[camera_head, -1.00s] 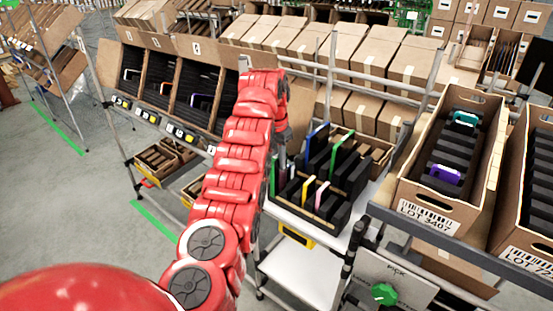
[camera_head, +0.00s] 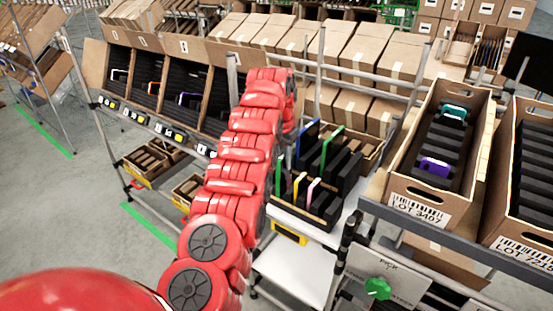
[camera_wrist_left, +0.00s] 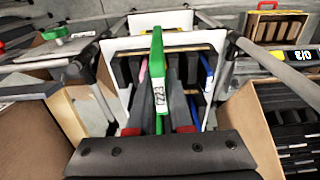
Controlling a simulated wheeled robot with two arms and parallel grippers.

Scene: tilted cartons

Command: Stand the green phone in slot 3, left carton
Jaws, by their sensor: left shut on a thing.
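The green phone (camera_wrist_left: 158,70) carries a white label and stands upright between my left gripper's red-tipped fingers (camera_wrist_left: 158,130) in the left wrist view. The left gripper is shut on it, at the black slotted rack (camera_head: 318,208); I cannot tell whether the phone's lower end is still in a slot. In the head view my red arm mostly hides this gripper. The left carton (camera_head: 416,208), labelled LOT 3407, is tilted and has black slots. A teal phone (camera_head: 455,112) and a purple phone (camera_head: 436,166) stand in it. My right gripper is not in view.
Another tilted carton (camera_head: 518,248) stands to the right of the left carton. The rack also holds blue, green, yellow and pink phones and sits on a white table (camera_head: 300,272). Metal posts rise between rack and cartons. A shelf of slotted boxes (camera_head: 150,85) stands at left.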

